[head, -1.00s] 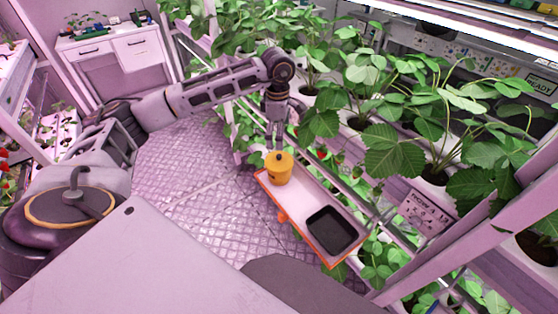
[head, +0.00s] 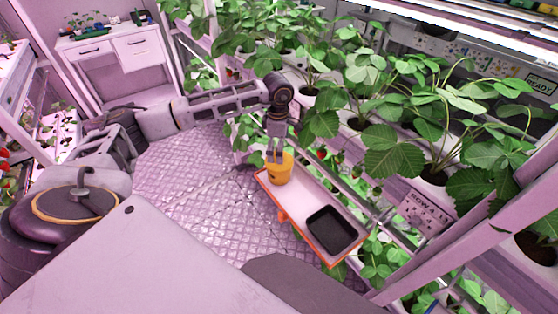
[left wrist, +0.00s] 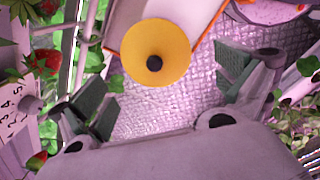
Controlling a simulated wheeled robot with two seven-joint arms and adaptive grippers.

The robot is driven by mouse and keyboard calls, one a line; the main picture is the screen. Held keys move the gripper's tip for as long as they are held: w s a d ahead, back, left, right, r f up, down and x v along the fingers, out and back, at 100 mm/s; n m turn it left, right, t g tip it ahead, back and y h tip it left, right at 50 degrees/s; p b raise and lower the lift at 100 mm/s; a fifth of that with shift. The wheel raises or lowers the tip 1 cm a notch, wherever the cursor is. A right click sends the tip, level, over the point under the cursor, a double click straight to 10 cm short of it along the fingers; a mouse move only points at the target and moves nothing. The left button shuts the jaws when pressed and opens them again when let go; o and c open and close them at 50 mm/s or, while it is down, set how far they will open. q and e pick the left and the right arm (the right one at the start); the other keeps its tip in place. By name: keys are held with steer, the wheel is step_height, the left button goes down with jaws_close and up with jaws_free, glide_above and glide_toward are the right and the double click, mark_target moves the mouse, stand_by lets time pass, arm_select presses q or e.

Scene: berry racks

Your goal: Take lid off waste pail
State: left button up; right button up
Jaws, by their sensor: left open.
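The waste pail (head: 281,174) is a small yellow-orange pail standing at the far left end of an orange-rimmed tray. In the left wrist view its round yellow lid (left wrist: 170,68) shows from above, with a dark knob (left wrist: 154,64) in the middle. The lid is on the pail. My left gripper (head: 276,156) is just above the pail and overlaps its top in the head view. In the left wrist view the gripper's two fingers (left wrist: 163,92) are wide apart, with the knob between and a little beyond them. Nothing is held. My right gripper is not in view.
The tray (head: 297,238) also holds a black open punnet (head: 332,230) at its near end. Strawberry plants (head: 395,150) on racks crowd the right, with leaves and red berries close to my left gripper. The tiled floor (head: 190,190) left of the tray is clear.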

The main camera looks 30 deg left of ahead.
arm_select(q)
steer(key=shift+f, duration=0.6)
step_height(320, 180, down, 3)
steer(key=shift+w+a+r+p, duration=0.1)
steer(key=shift+w+p, duration=0.05)
steer(key=shift+p, duration=0.2)
steer(key=shift+f, duration=0.45)
steer(key=shift+c, duration=0.4)
steer(key=c, duration=1.8)
steer(key=shift+s+f, duration=0.1)
steer(key=shift+s, duration=0.1)
steer(key=shift+c, duration=0.2)
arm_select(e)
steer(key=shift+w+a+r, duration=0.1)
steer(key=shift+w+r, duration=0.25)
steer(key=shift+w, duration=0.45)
